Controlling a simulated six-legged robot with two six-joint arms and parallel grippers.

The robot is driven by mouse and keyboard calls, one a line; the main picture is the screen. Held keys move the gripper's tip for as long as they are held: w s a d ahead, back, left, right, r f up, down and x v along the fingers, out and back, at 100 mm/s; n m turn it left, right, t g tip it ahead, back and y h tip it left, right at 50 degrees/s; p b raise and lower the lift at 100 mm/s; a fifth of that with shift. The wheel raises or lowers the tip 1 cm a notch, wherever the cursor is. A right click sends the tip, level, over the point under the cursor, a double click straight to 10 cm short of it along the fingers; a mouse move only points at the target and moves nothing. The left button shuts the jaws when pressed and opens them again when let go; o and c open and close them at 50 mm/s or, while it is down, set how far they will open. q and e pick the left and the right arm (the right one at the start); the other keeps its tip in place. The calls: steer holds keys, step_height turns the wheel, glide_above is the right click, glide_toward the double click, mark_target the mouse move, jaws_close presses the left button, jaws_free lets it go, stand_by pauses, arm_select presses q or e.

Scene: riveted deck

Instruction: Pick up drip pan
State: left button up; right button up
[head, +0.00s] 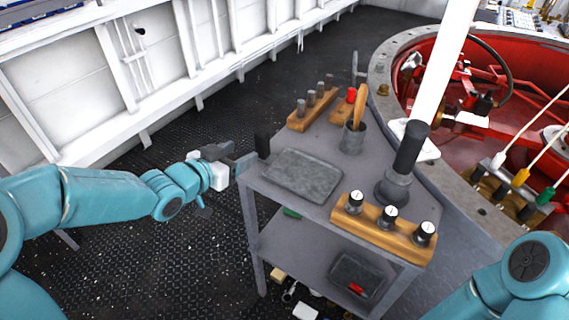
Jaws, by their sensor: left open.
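A shallow grey rectangular pan (303,176), which looks like the drip pan, lies flat on the left part of the grey cart's top (318,218). My left gripper (254,155) is at the cart's left edge, just left of the pan. Its jaws are open with nothing visible between them, and they look apart from the pan. A second dark tray (345,265) with a red item sits on the lower shelf. Only part of my right arm shows at the lower right; its gripper is out of view.
A wooden block with several dials (388,217) borders the pan's right side. Behind stand a dark plunger-like tool (408,150), a grey cup with a wooden handle (353,140) and a wooden peg rack (312,110). Open deck (150,240) lies left of the cart.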

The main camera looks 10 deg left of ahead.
mark_target(259, 145)
arm_select(q)
steer(key=x, duration=0.9)
steer(key=shift+w+d+f, duration=0.1)
steer(key=shift+w+d, duration=0.1)
steer(key=shift+d, duration=0.1)
steer(key=shift+s, duration=0.1)
jaws_close()
